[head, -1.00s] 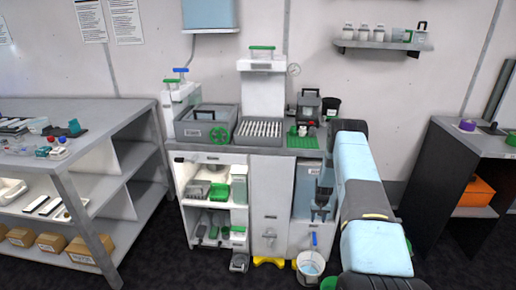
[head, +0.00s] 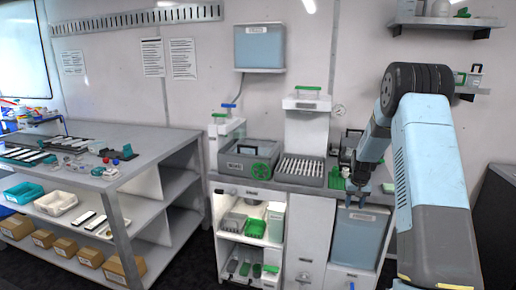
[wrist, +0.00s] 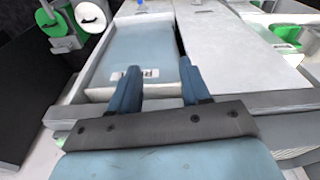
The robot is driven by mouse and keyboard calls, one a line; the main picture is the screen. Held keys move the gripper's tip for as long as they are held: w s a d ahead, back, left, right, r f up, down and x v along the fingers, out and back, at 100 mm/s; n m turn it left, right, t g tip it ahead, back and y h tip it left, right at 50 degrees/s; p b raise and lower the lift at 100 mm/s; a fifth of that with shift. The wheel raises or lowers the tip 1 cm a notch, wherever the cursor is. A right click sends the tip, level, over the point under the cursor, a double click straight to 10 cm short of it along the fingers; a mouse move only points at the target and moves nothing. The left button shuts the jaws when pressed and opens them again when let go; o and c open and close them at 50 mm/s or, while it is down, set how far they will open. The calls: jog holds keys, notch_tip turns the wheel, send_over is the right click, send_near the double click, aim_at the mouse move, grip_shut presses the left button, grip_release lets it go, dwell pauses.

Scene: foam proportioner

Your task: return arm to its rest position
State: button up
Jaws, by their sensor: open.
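My arm (head: 428,150) is light blue and dark grey. It rises at the right of the head view, bends at a high dark elbow and slopes down to the left. My gripper (head: 361,204) hangs at its end, in front of the right part of the proportioner's cabinet, near the counter edge. In the wrist view my gripper (wrist: 160,85) has two blue fingers spread apart with nothing between them. Beyond them is a light blue labelled cabinet panel (wrist: 140,52). I cannot tell how far the fingers are from it.
The counter holds a grey box with a green wheel (head: 248,160), a rack of white tubes (head: 300,168) and a white column unit (head: 306,125). A shelf (head: 445,23) is on the wall by my elbow. A grey workbench (head: 140,145) stands left. Dark floor shows between.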

jog(key=s+a+r+n+t, duration=0.1)
jog(key=s+a+r, duration=0.4)
jog(key=s+r, duration=0.6)
jog(key=s+a+r+t, duration=0.1)
jog(key=s+a+r, duration=0.5)
jog(key=r, duration=0.9)
jog(key=s+a+r, duration=0.2)
jog(key=s, duration=0.7)
jog(key=s+a+r+t, duration=0.1)
jog(key=s, duration=0.9)
jog(key=s+a+r+n, duration=0.1)
jog(key=s+a+r, duration=0.1)
jog(key=s, duration=0.8)
jog(key=shift+a+r+t, duration=0.3)
jog(key=shift+r+t, duration=0.05)
jog(key=shift+t, duration=0.05)
jog(key=shift+s, duration=0.15)
